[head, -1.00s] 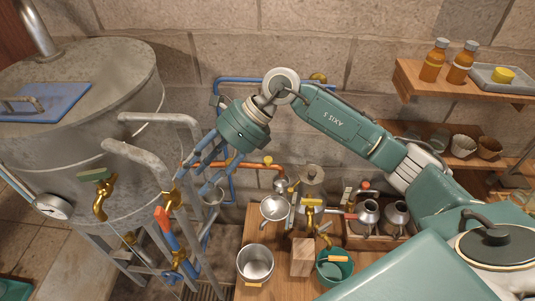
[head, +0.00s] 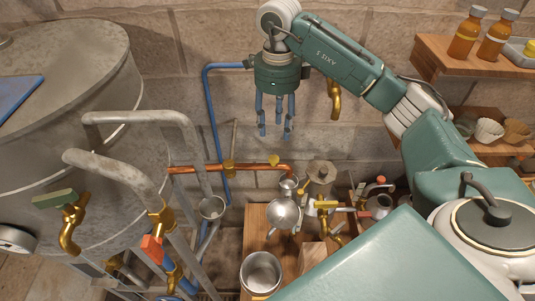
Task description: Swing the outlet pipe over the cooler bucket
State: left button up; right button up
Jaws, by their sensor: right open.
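A copper outlet pipe (head: 245,169) with brass fittings runs level from the still's side to the right. Its end bends down over a small metal cup (head: 289,184) above a round steel vessel (head: 284,213). My right gripper (head: 275,130) is open and empty, fingers pointing down, in front of the wall and above the pipe in the picture, apart from it. I cannot tell which is the cooler bucket. My left gripper is not in view.
The big metal still (head: 75,130) with grey pipes (head: 150,118) and brass taps (head: 72,222) fills the left. A blue pipe (head: 211,110) and a brass tap (head: 334,98) are on the wall. A shelf (head: 460,65) with bottles is at right. Small vessels crowd the bench.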

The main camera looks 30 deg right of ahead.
aim_at(273, 157)
jog(key=f+p, duration=0.1)
jog(key=f, duration=0.3)
jog(key=f+p, duration=0.1)
jog(key=f, duration=0.3)
jog(key=f+p, duration=0.1)
jog(key=f, duration=0.3)
jog(key=shift+w, duration=0.4)
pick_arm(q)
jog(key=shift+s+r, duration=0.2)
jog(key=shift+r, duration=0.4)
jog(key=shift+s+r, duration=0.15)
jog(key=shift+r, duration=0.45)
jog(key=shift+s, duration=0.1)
pick_arm(e)
grip_shut()
